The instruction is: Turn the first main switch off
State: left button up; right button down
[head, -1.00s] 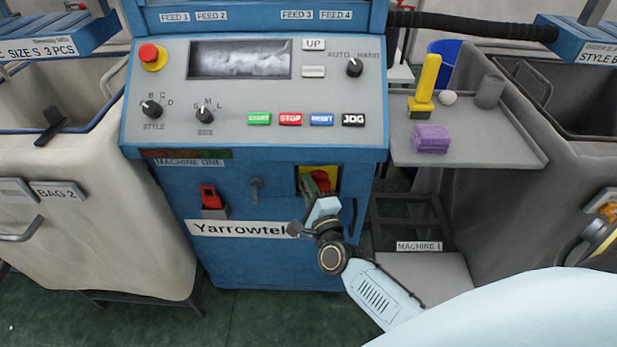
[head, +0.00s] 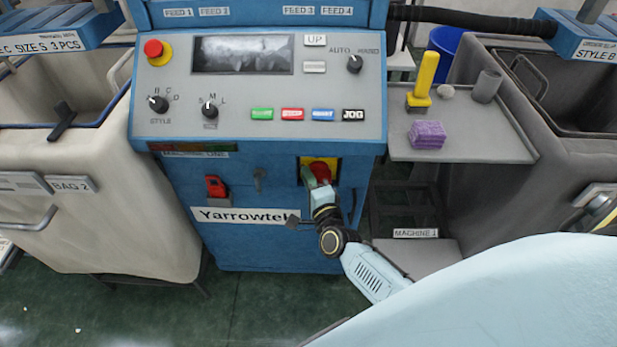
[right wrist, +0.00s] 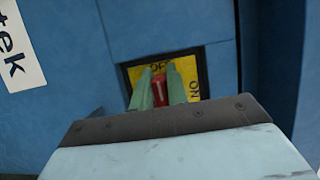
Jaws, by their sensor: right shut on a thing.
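The main switch is a red knob (head: 320,171) on a yellow plate (head: 333,163), set low in the blue front of the machine labelled MACHINE ONE. My right gripper (head: 314,179) is at the knob. In the right wrist view, the two green fingers of my right gripper (right wrist: 160,90) are shut on the red knob (right wrist: 159,93), one on each side. The yellow plate (right wrist: 203,62) there shows ON at its right and lettering partly hidden at its top. My left gripper is not in view.
A grey shelf (head: 480,151) holds a yellow-handled brush (head: 424,80) and a purple block (head: 428,135). Bins (head: 120,200) stand at both sides.

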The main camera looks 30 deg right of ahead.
jog(key=c, duration=1.4)
grip_release()
